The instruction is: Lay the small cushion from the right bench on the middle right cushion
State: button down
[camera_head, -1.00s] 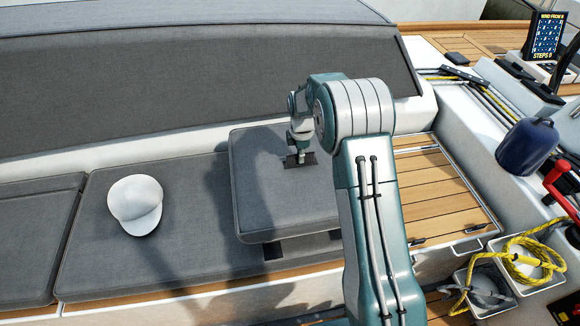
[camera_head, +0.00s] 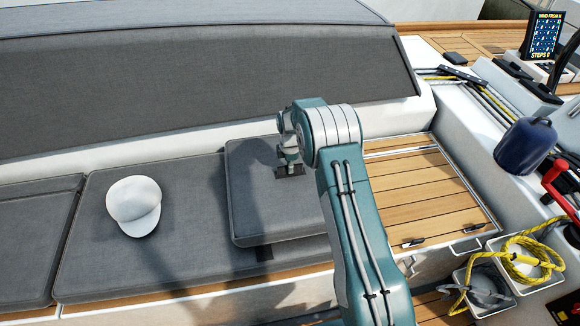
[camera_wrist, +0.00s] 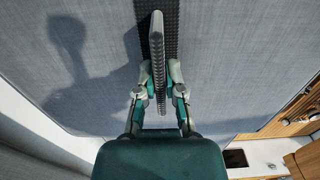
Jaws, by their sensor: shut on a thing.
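The small cushion (camera_head: 262,212) is a thick grey square pad with a dark strap on top. My gripper (camera_head: 289,168) is shut on this strap; the wrist view shows the ribbed dark strap (camera_wrist: 157,60) between the fingers (camera_wrist: 158,98). The small cushion is roughly level over the right part of the middle right cushion (camera_head: 185,240), a long flat grey pad. I cannot tell for sure whether the two touch; a dark gap shows under the front edge. My arm hides the small cushion's right side.
A white cap (camera_head: 133,205) lies on the middle right cushion, left of the small cushion. Another grey cushion (camera_head: 35,245) lies farther left. Bare slatted wood (camera_head: 420,195) is at right. A grey backrest (camera_head: 200,85) rises behind. A blue fender-like object (camera_head: 527,145) stands far right.

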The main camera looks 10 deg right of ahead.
jog(key=c, duration=0.7)
grip_release()
jog(key=shift+c, duration=0.2)
jog(key=s+r+m+t, duration=0.15)
jog(key=s+r, duration=0.25)
jog(key=r, duration=0.9)
jog(key=s+r+m, duration=0.3)
jog(key=s+r, duration=0.1)
jog(key=r, duration=0.9)
jog(key=s+r+m+t, duration=0.1)
jog(key=s+r+m, duration=0.4)
jog(key=s+r, duration=0.4)
jog(key=s+d+m+t, duration=0.1)
jog(key=s+m+t, duration=0.2)
jog(key=s, duration=1.9)
jog(key=m, duration=0.5)
jog(key=shift+s+f, duration=0.35)
jog(key=shift+s, duration=0.05)
jog(key=shift+m, duration=0.25)
